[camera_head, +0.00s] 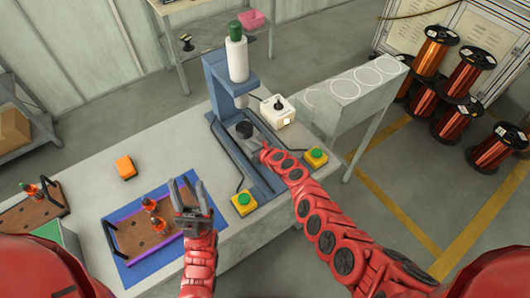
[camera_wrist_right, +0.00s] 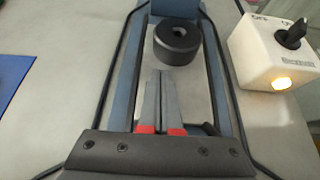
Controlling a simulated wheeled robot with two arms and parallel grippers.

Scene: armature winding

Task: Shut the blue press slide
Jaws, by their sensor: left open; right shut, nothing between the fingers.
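The blue press (camera_head: 222,82) stands on the bench with its white and green cylinder upright above two blue rails. My left gripper (camera_head: 183,191) is open and empty over the tray.
A white switch box (camera_head: 279,110) with a lit lamp stands right of the press. Yellow boxes with green buttons (camera_head: 244,203) (camera_head: 315,157) flank the rails' front. A wooden tray (camera_head: 135,240) lies on a blue mat, and an orange block (camera_head: 125,167) lies behind it.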

